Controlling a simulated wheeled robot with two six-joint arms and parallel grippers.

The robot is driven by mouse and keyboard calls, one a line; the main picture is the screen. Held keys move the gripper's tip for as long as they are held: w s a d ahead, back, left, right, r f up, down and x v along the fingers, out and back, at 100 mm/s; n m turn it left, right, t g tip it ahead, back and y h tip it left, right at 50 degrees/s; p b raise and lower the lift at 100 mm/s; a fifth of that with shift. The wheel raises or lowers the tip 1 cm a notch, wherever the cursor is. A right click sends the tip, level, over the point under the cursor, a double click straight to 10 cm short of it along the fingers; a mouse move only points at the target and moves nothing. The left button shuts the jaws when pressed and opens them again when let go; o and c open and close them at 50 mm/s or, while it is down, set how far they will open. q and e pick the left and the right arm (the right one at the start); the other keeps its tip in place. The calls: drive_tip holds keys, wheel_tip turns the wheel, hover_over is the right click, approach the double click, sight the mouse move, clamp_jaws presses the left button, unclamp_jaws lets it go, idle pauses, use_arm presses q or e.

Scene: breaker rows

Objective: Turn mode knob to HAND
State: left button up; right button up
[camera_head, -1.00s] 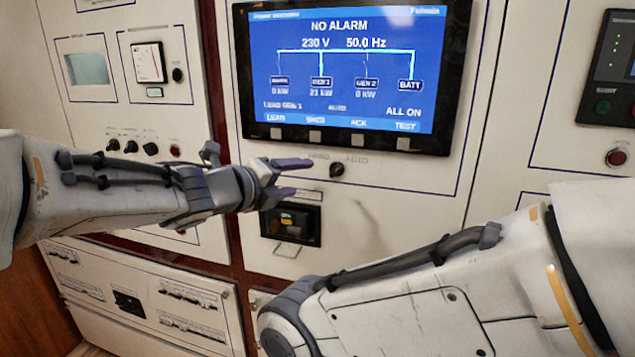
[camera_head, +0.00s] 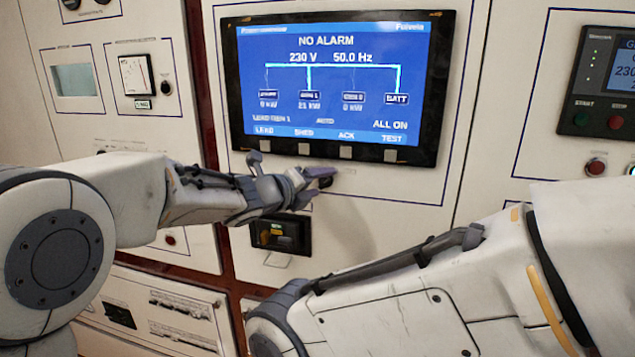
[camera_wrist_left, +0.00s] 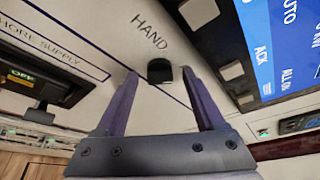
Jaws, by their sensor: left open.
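The mode knob (camera_wrist_left: 160,71) is a small black knob on the white panel, with the printed word HAND beside it in the left wrist view. My left gripper (camera_wrist_left: 158,92) is open, its two fingers on either side of the knob in that view; I cannot tell whether they touch it. In the head view the left gripper (camera_head: 318,184) is at the panel just below the screen, and the knob (camera_head: 326,182) shows partly behind its fingertips. My right arm reaches in from the right, but its gripper is not visible.
The blue screen (camera_head: 330,85) reads NO ALARM, with a row of square buttons (camera_head: 346,152) close above the gripper. A black breaker unit (camera_head: 281,233) is set in the panel below, labelled SHORE SUPPLY in the wrist view. More push buttons (camera_head: 596,167) are at right.

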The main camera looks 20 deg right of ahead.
use_arm(q)
clamp_jaws()
drive_tip(key=shift+w+a+f+n+h+b, duration=0.15)
drive_tip(key=shift+f+n+h+b, duration=0.25)
drive_tip(key=shift+n+b, duration=0.6)
drive_tip(key=n+h+b, duration=0.1)
drive_tip(key=n+b, duration=0.2)
drive_tip(key=n+t+h+b, duration=0.1)
drive_tip(key=n+b, duration=0.1)
drive_tip(key=b, duration=0.2)
drive_tip(key=f+n+t+h+b, duration=0.1)
drive_tip(key=n+b, duration=0.2)
drive_tip(key=shift+n+b, duration=0.3)
drive_tip(key=shift+b, duration=0.1)
drive_tip(key=shift+r+n+t+b, duration=0.15)
drive_tip(key=shift+n+t+b, duration=0.45)
drive_tip(key=shift+n+b, duration=0.75)
